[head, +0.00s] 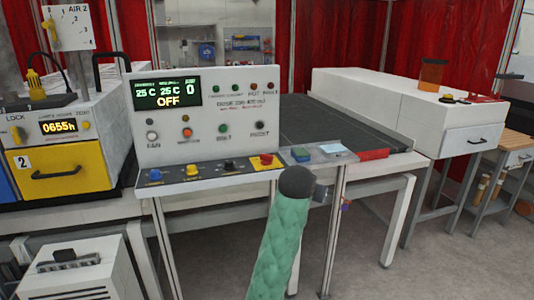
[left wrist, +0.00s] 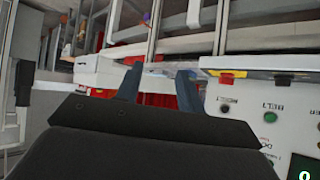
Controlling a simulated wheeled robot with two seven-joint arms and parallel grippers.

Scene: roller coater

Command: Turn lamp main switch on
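The sloped strip of the white control panel (head: 208,118) carries a blue knob (head: 155,175), a yellow knob (head: 192,170) and a red knob on a yellow base (head: 266,159). Their labels are too small to read, so I cannot tell which is the lamp main switch. The panel display (head: 167,94) reads OFF.
A conveyor (head: 345,128) runs behind the panel, beside a long white housing (head: 395,100). A yellow-drawer unit (head: 62,172) with a lamp hours display stands at left. A white box (head: 70,272) is at lower left. The floor at lower right is free.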

